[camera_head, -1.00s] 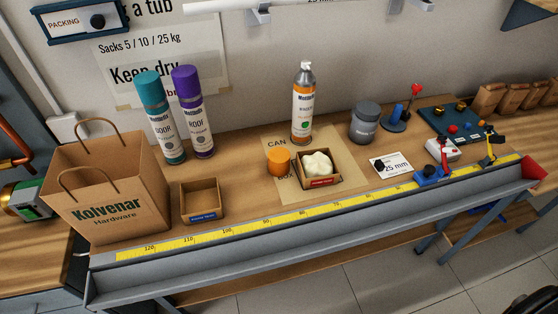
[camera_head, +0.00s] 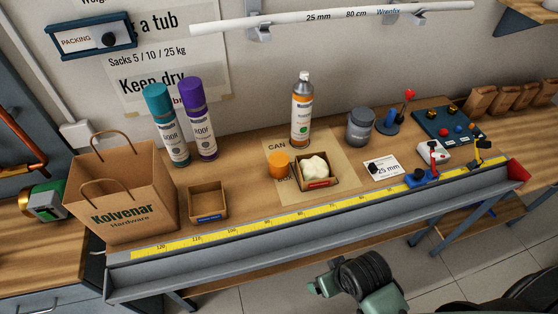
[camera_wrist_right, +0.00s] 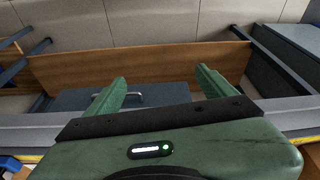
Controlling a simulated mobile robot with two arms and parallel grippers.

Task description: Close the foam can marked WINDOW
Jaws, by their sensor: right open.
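An orange-labelled can (camera_head: 301,112) stands upright, without a coloured cap, at the back of a tan paper sheet (camera_head: 340,150) on the bench. Its printed name is too small to read. A loose orange cap (camera_head: 279,164) sits on the sheet, in front of the can and to its left. A teal-capped can (camera_head: 168,130) and a purple-capped can (camera_head: 198,122) stand to the left. My right gripper (camera_wrist_right: 160,85) is open and empty in the wrist view, apart from the can and cap. My left gripper is out of view.
A small box with a white lump (camera_head: 315,169) stands right of the cap. An empty box (camera_head: 208,201) and a paper bag (camera_head: 120,193) stand left. A grey jar (camera_head: 360,126) stands right of the can. A grey trough (camera_head: 300,232) runs along the front edge.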

